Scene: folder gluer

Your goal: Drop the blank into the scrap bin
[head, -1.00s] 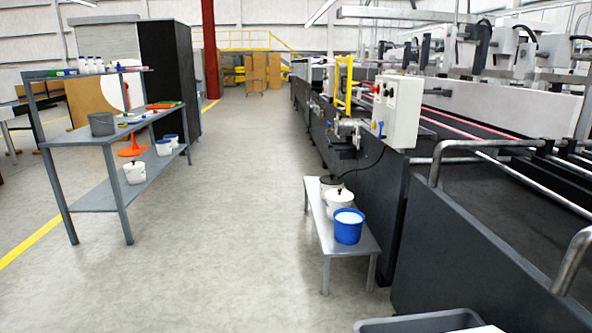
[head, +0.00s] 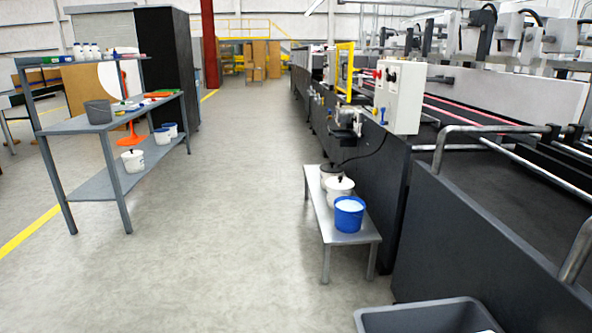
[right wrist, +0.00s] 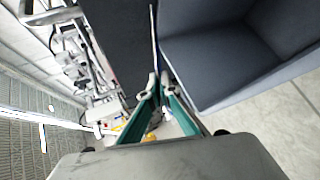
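The grey scrap bin (head: 415,305) shows in part at the bottom right of the head view, cut off by the lower edge. In the right wrist view the bin (right wrist: 215,50) fills the upper right. My right gripper (right wrist: 159,84), with green fingers, is closed on a thin sheet, seen nearly edge-on, that appears to be the blank (right wrist: 155,45). The blank extends away from the fingertips, beside the bin in the picture. I cannot tell whether it is over the bin. Neither gripper shows in the head view.
The dark folder gluer (head: 480,240) runs along the right. A low metal bench (head: 345,238) with a blue bucket (head: 349,214) and other pails stands against it. A grey worktable (head: 85,188) stands at the left. The floor between them is clear.

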